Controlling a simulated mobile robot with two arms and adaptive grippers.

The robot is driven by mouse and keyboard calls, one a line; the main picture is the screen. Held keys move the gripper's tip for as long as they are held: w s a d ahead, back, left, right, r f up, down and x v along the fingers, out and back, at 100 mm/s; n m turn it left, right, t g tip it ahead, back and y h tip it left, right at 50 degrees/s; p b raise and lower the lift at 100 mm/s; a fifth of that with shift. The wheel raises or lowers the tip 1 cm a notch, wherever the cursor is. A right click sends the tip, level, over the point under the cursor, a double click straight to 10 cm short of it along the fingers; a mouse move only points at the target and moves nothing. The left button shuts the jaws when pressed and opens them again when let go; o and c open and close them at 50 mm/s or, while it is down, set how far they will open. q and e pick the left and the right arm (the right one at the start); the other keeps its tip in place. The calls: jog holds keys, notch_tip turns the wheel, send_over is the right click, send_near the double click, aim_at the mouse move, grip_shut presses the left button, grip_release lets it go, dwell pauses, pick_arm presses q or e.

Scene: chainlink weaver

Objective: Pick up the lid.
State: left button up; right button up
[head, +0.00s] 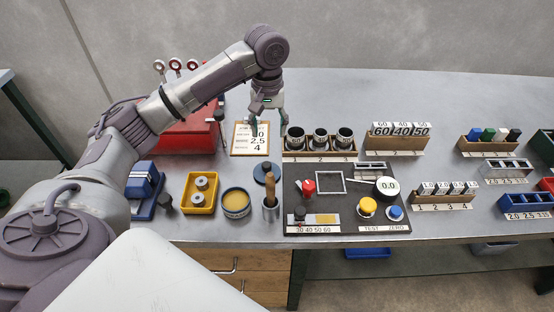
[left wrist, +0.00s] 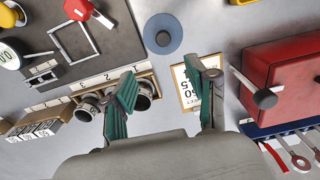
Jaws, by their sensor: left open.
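The lid (head: 266,172) is a round blue disc with a dark knob, lying flat on the grey table behind the brush pot. It also shows near the top middle of the left wrist view (left wrist: 162,20). My left gripper (head: 269,128) is open and empty, above the table behind the lid and apart from it. Its two green fingers (left wrist: 166,88) are spread in the left wrist view, with the lid beyond them. An open round tin (head: 236,212) with yellow contents stands left of the lid. My right gripper is not in view.
A rack of dark cups (head: 320,154) stands close right of the gripper, a framed card (head: 250,151) close left. A pot with a brush (head: 270,211), a yellow tray (head: 186,206) and a black panel (head: 335,212) surround the lid. A red box (head: 190,137) stands left.

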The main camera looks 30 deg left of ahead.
pick_arm(q)
send_over(266, 164)
jog(key=f, duration=0.7)
jog(key=shift+w+d+f+p, duration=0.15)
jog(key=shift+w+f+p, duration=0.05)
jog(key=shift+f+p, duration=0.15)
jog(key=shift+w+f, duration=0.1)
jog(key=shift+f, duration=0.15)
jog(key=shift+s+f+p, duration=0.2)
jog(key=shift+f+p, duration=0.2)
jog(key=shift+f, duration=0.4)
notch_tip(266, 164, down, 3)
jog(key=shift+s+f, duration=0.1)
jog(key=shift+f, duration=0.15)
grip_shut()
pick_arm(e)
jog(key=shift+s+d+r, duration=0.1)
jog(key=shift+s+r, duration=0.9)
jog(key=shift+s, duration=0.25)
